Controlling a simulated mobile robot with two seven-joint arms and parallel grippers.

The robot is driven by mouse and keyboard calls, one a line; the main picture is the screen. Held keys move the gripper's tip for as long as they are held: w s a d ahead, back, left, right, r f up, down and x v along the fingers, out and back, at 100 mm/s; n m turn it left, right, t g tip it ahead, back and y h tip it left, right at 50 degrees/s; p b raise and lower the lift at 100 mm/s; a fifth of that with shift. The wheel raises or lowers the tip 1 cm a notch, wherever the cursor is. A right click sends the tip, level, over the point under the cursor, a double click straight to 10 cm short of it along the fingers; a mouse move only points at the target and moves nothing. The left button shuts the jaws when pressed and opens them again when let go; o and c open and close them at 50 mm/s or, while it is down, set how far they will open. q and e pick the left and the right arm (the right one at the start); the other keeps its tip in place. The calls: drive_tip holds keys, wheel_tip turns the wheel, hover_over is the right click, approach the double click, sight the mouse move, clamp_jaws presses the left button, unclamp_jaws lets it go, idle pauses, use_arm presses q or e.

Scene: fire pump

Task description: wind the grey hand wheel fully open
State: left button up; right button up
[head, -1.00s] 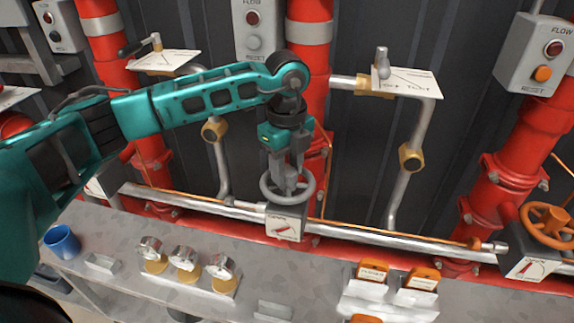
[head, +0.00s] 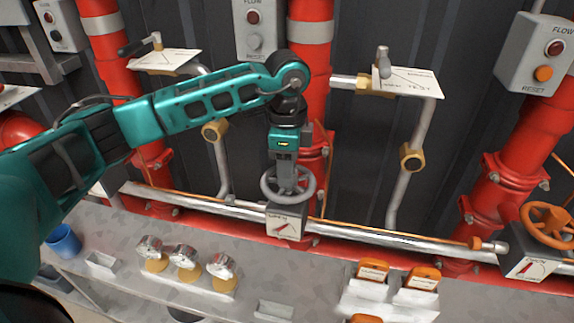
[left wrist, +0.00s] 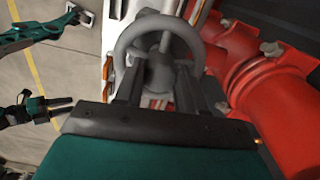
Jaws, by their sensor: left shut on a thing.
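The grey hand wheel (head: 271,181) sits on the silver pipe behind the bench. A small white dial plate with a red pointer (head: 284,225) is just below it. My left gripper (head: 287,186) comes down on the wheel from above and is shut on it. In the left wrist view the wheel's rim (left wrist: 130,42) shows between and beyond the two dark fingers. The exact contact is partly hidden by the fingers. My right gripper (left wrist: 62,106) is small at the left of the left wrist view, away from the wheel. Its opening is too small to judge.
An orange hand wheel (head: 548,222) is at the right on the same pipe. Red upright pipes (head: 310,60) stand behind. The bench holds a blue mug (head: 64,241), several gauges (head: 184,262) and orange-topped blocks (head: 372,271). A test lever (head: 383,62) is at upper right.

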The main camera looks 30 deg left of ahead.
use_arm(q)
drive_tip(key=o, duration=1.1)
drive_tip(key=shift+c, duration=0.2)
